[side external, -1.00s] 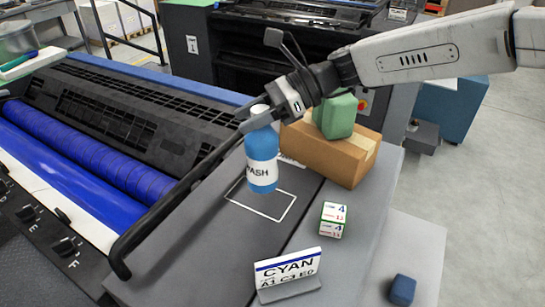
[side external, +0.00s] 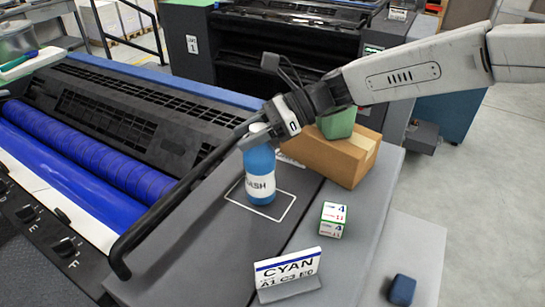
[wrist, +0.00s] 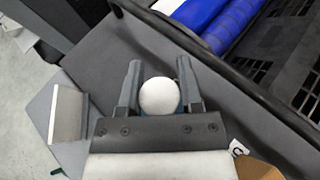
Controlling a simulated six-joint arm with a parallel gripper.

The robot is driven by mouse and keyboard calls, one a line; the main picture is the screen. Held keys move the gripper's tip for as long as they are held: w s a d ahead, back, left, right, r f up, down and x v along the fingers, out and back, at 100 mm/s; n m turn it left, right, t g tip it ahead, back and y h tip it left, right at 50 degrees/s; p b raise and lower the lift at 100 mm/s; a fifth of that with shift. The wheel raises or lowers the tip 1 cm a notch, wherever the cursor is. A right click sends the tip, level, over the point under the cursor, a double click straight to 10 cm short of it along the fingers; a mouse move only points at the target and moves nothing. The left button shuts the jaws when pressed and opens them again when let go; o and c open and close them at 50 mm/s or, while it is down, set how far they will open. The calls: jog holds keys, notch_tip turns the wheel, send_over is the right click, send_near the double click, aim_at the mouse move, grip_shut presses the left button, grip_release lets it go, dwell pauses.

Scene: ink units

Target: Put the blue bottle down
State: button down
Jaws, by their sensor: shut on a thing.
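The blue bottle (side external: 260,173) has a white label reading "ASH" and a white cap. It is upright within the white outlined rectangle (side external: 281,213) on the grey top of the press, as seen in the side view. Its base looks at or very near the surface; I cannot tell whether it touches. My gripper (side external: 258,137) is shut on the bottle near its top. In the wrist view the round white cap (wrist: 159,97) sits between the two fingers of my gripper (wrist: 159,80); the bottle's body is mostly hidden below it.
A cardboard box (side external: 335,158) with a green object (side external: 338,123) on it stands behind right of the bottle. A small white-green block (side external: 333,219) and a CYAN sign (side external: 287,271) stand in front. A black rail (side external: 165,222) runs along the left. A dark blue block (side external: 402,290) lies lower right.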

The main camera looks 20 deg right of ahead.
jog(key=shift+c, duration=1.3)
grip_release()
jog(key=shift+f, duration=0.15)
jog(key=shift+d+r, duration=0.1)
jog(key=shift+r, duration=0.15)
jog(key=v, duration=1.1)
jog(key=shift+d, duration=0.4)
